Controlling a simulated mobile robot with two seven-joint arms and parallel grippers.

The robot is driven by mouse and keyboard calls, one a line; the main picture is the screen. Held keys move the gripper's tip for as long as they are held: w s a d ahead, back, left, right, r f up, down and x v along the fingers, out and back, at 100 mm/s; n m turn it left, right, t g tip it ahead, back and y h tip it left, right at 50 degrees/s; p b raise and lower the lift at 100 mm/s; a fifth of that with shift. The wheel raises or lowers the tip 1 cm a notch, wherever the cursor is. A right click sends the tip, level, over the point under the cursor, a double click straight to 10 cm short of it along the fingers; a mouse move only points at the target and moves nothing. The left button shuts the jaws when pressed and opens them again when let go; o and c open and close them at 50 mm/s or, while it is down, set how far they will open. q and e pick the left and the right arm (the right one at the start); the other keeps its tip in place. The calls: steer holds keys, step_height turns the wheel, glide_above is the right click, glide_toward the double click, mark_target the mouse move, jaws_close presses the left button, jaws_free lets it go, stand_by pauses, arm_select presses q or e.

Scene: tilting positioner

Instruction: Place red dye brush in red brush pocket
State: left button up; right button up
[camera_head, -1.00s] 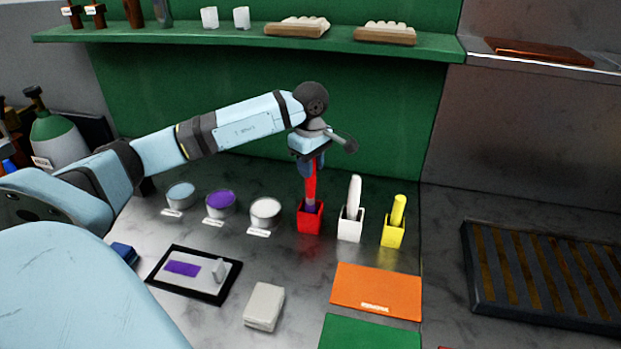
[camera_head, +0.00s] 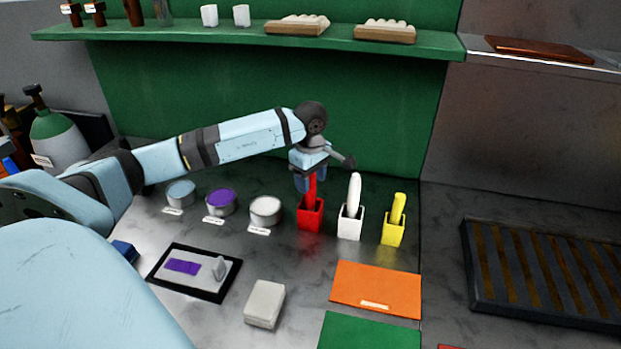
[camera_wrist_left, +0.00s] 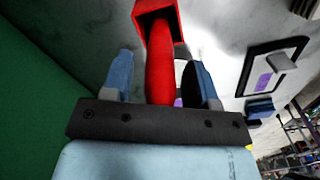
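The red dye brush (camera_head: 312,188) stands upright with its lower end inside the red brush pocket (camera_head: 311,217). In the left wrist view the red handle (camera_wrist_left: 160,75) runs into the mouth of the red pocket (camera_wrist_left: 156,12). My left gripper (camera_head: 311,184) is over the pocket, with its blue fingers on either side of the handle. The left wrist view shows gaps between the handle and both fingers (camera_wrist_left: 163,78), so the gripper is open around the brush. The brush's tip is hidden in the pocket. My right gripper is not in view.
A white pocket with a white brush (camera_head: 354,190) and a yellow pocket with a yellow brush (camera_head: 398,208) stand close on the right. Three dye bowls, one of them purple (camera_head: 221,201), stand on the left. A black-framed tray (camera_head: 165,286) and an orange mat (camera_head: 376,288) lie in front.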

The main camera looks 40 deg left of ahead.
arm_select(q)
step_height(320, 180, up, 12)
steer(key=shift+f+b, duration=0.2)
steer(key=shift+b, duration=0.3)
steer(key=shift+r, duration=0.4)
